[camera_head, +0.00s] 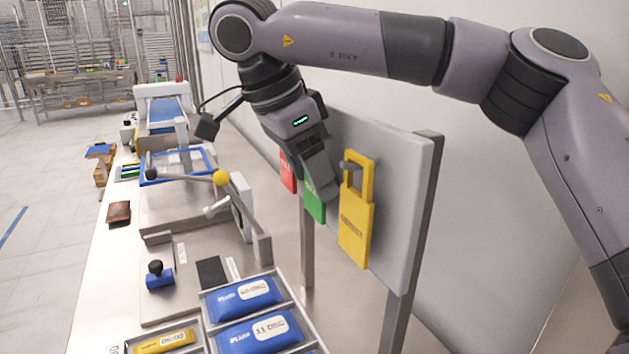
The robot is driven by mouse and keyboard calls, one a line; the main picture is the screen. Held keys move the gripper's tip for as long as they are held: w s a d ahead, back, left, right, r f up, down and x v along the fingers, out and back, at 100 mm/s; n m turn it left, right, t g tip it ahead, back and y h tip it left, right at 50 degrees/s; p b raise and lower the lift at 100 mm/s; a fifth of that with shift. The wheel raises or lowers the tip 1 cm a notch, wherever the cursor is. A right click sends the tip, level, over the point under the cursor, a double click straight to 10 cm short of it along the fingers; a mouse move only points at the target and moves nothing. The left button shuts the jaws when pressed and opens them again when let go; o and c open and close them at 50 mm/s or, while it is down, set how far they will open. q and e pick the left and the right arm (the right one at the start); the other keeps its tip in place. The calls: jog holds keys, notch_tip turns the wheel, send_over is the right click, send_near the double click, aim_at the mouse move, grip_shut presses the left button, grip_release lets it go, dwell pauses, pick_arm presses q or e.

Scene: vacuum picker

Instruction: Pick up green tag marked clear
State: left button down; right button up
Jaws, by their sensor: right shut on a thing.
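The green tag (316,209) hangs on the grey upright board (392,148), between a red tag and a yellow tag. Its upper part is hidden behind my right gripper (322,190). The right gripper is at the board, shut on the green tag near its top. I cannot read any marking on the green tag. My left gripper is not in view.
The yellow tag (355,222) hangs from a peg close to the right of my gripper. The red tag (288,172) hangs just left.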

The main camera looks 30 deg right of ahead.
jog(key=w+a+r, duration=0.1)
jog(key=a, duration=1.7)
jog(key=shift+r, duration=0.25)
